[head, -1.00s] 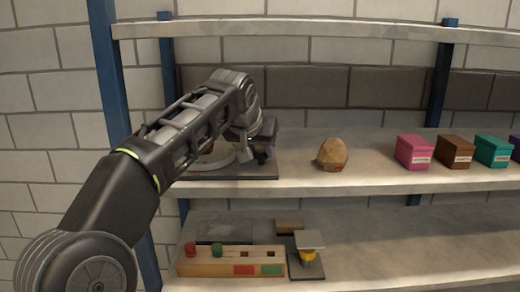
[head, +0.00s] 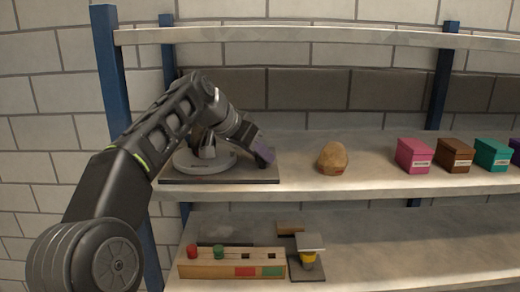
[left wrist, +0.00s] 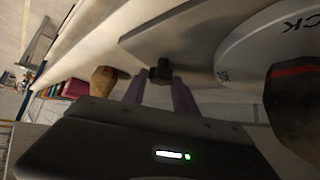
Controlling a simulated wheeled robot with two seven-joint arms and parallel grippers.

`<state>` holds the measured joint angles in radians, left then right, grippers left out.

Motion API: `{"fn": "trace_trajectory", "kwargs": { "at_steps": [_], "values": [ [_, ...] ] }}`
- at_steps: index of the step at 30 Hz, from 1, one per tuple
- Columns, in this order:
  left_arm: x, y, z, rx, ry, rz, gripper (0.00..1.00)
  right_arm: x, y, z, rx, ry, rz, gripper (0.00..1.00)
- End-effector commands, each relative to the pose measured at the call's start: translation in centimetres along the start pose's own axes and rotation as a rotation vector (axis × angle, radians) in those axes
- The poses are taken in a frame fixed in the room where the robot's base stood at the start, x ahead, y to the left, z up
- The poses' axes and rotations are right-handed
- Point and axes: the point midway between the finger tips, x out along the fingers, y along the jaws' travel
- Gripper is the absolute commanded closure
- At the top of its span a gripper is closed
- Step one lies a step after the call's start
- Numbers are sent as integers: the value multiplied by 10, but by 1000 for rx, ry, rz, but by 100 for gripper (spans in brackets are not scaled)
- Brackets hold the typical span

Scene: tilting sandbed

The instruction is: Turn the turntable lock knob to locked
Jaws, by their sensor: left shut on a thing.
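The turntable is a pale round disc (head: 190,166) on a dark flat base (head: 215,179), at the left of the middle shelf. My left gripper (head: 264,156) reaches over the disc to the right side of the base. In the left wrist view, the small black lock knob (left wrist: 160,72) stands on the grey base plate (left wrist: 185,45), beside the disc (left wrist: 238,62). My left gripper (left wrist: 160,88) is shut on the knob, one finger on each side. In the head view the gripper hides most of the knob, and its setting cannot be read. My right gripper is not in view.
A brown rock-like lump (head: 333,158) stands right of the turntable, then pink (head: 413,155), brown (head: 454,155) and teal (head: 492,153) boxes. A wooden peg block (head: 231,262) is on the shelf below. A dark object with a red band (left wrist: 298,95) sits on the disc.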

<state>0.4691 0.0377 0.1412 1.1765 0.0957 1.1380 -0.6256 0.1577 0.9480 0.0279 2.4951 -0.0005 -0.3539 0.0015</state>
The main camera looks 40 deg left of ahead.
Motion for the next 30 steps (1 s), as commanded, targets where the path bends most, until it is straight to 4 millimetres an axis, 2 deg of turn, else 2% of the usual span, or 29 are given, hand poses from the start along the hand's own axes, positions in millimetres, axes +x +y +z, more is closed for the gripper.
{"fn": "trace_trajectory", "kwargs": {
  "at_steps": [1,10,28,29,30],
  "values": [
    [-2,-2,-3,24,0,26,100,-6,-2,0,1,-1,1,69],
    [-1,-3,-2,156,0,155,100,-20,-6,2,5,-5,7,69],
    [0,-4,0,199,-1,196,100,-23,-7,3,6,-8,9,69],
    [0,-4,0,199,-1,196,64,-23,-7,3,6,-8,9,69],
    [0,-4,0,199,-2,196,61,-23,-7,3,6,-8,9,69]
  ]
}}
